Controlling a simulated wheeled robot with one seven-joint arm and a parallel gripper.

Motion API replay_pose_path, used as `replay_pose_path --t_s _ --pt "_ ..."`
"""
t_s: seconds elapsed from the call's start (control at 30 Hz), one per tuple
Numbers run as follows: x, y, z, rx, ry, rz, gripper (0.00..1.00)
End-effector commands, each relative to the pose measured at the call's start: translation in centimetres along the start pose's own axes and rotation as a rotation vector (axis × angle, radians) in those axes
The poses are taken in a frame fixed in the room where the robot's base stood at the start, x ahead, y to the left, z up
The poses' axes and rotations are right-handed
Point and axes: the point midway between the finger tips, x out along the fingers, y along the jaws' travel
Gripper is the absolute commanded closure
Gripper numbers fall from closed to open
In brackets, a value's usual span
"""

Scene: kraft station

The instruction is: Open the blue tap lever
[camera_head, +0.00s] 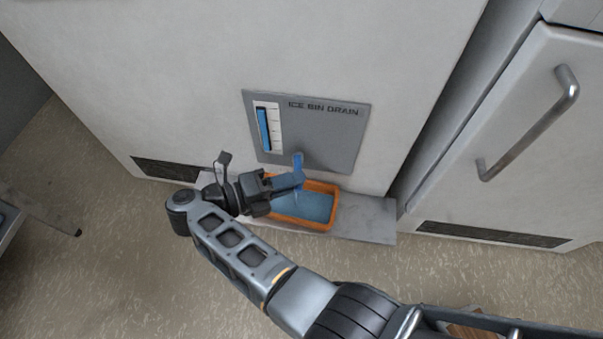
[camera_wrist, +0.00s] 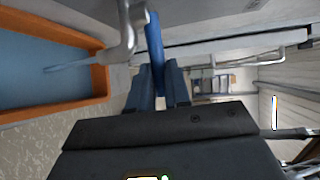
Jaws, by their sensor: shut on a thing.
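The blue tap lever (camera_head: 298,160) stands out at the bottom of a grey panel marked ICE BIN DRAIN. In the wrist view the lever (camera_wrist: 154,42) runs down between my fingertips, beside the metal tap body (camera_wrist: 125,35). My gripper (camera_head: 301,180) is shut on the lever; the wrist view shows its two fingers (camera_wrist: 160,88) on either side of it. The lever's lower end is hidden by the fingers. An orange tray (camera_head: 290,221) holding blue water sits below the tap. A thin pale-blue stream (camera_wrist: 70,66) shows between tap and tray.
The grey panel (camera_head: 345,135) carries a level gauge (camera_head: 264,130) with a tall blue column. The tray stands on a metal ledge (camera_head: 370,222) at the foot of the white machine. A cabinet door with a metal handle (camera_head: 528,125) is at the right. Floor at left is mostly clear.

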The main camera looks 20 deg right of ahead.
Motion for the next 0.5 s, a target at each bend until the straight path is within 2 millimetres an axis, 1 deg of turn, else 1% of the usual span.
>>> replay_pose_path --t_s 0.13,0.5 --pt "-0.59 0.25 -0.19 -0.002 0.011 0.001 1.0" --pt "-0.62 0.26 -0.21 -0.001 0.016 0.0 1.0"
